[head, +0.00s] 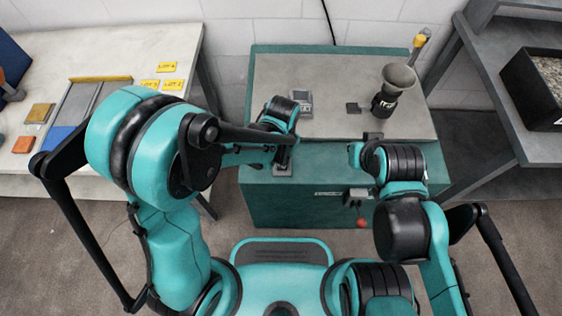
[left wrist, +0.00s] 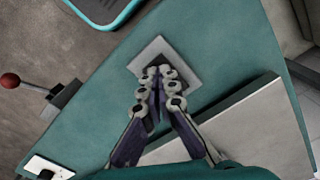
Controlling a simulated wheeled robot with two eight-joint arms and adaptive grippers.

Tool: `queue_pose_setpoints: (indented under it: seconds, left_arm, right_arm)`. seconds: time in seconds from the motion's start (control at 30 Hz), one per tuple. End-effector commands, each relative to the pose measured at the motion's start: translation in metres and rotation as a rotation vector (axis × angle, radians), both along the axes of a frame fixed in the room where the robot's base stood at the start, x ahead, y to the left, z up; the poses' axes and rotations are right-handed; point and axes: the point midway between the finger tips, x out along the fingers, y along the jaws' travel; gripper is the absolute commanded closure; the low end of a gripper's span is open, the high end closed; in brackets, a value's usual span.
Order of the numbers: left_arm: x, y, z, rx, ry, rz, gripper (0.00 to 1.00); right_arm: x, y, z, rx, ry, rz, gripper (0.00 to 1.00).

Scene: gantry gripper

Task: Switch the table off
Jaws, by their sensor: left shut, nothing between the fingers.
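The table is a teal cabinet (head: 300,215) with a grey top (head: 330,125). On its teal body is a small square grey plate (left wrist: 185,62), seen in the left wrist view. My left gripper (left wrist: 160,72) is shut and empty, its fingertips over the plate and hiding part of it; whether they touch it I cannot tell. In the head view my left gripper (head: 283,166) is at the table's front left. A red ball knob (head: 362,223) on a lever sits at the front right; it also shows in the left wrist view (left wrist: 10,80). My right gripper (head: 371,139) is near the front edge, its fingers unclear.
A side table (head: 60,50) with coloured blocks is left. A shelf (head: 490,75) with a black bin (head: 540,90) is right.

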Motion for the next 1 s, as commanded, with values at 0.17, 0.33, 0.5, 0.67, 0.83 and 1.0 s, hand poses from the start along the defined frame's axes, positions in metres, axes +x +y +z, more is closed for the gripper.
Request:
queue_pose_setpoints:
  seconds: [0.17, 0.33, 0.5, 0.67, 0.83, 1.0]
  left_arm:
    - [0.000, 0.000, 0.008, 0.000, 0.000, 0.000, 1.00]
    - [0.000, 0.000, 0.023, 0.000, 0.000, 0.000, 1.00]
    - [0.000, 0.000, 0.037, 0.000, 0.000, 0.000, 1.00]
    - [0.000, 0.000, 0.050, 0.000, 0.000, 0.000, 1.00]
    - [0.000, 0.000, 0.065, 0.000, 0.000, 0.000, 1.00]
    - [0.000, 0.000, 0.072, 0.000, 0.000, 0.000, 1.00]
  right_arm:
    - [0.000, 0.000, 0.006, 0.000, 0.000, 0.000, 1.00]
    - [0.000, 0.000, 0.018, 0.000, 0.000, 0.000, 1.00]
    - [0.000, 0.000, 0.029, 0.000, 0.000, 0.000, 1.00]
    - [0.000, 0.000, 0.039, 0.000, 0.000, 0.000, 1.00]
    - [0.000, 0.000, 0.050, 0.000, 0.000, 0.000, 1.00]
    - [0.000, 0.000, 0.055, 0.000, 0.000, 0.000, 1.00]
